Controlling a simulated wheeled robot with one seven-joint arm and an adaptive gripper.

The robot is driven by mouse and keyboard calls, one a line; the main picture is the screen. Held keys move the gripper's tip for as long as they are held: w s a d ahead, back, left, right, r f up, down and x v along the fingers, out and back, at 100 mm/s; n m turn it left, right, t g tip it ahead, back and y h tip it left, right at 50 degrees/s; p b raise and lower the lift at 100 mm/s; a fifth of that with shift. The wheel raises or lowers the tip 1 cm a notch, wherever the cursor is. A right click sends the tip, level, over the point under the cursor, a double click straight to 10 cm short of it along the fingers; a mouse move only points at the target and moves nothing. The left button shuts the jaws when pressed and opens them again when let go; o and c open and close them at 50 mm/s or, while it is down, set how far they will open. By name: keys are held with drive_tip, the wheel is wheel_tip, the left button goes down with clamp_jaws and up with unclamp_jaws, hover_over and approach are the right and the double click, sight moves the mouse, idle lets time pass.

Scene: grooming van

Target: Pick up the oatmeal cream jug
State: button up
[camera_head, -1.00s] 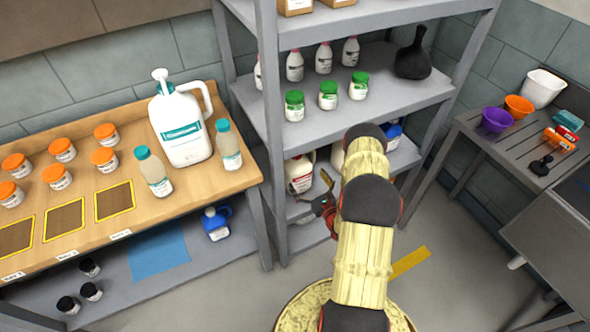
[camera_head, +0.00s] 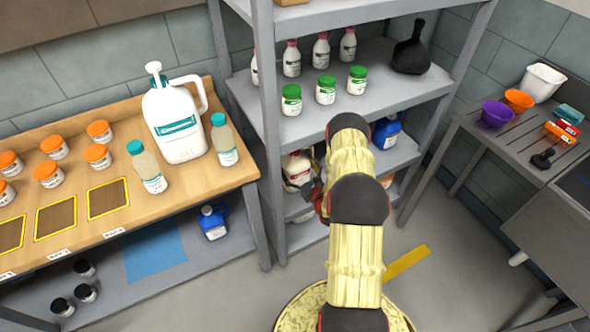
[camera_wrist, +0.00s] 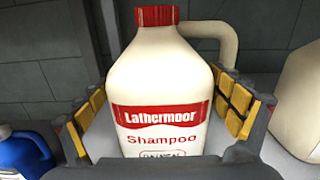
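The cream jug (camera_wrist: 165,75) with a red cap and a red "Lathermoor Shampoo" label fills the middle of the wrist view; the line below is cut off. In the head view it stands upright on a lower rack shelf, partly hidden (camera_head: 297,170). My gripper (camera_wrist: 158,112) is open, with one yellow-padded finger on each side of the jug's body. A gap shows at the left finger; I cannot tell whether the right finger touches. In the head view my arm hides most of the gripper.
In the wrist view, another cream jug (camera_wrist: 301,105) stands close at right and a blue jug (camera_wrist: 22,152) at left. The rack's upper shelf (camera_head: 300,128) lies above, holding several bottles and jars. A rack post (camera_head: 268,120) stands left of the jug.

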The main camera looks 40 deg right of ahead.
drive_tip(key=c, duration=0.7)
drive_tip(key=shift+c, duration=0.3)
drive_tip(key=shift+r, duration=0.1)
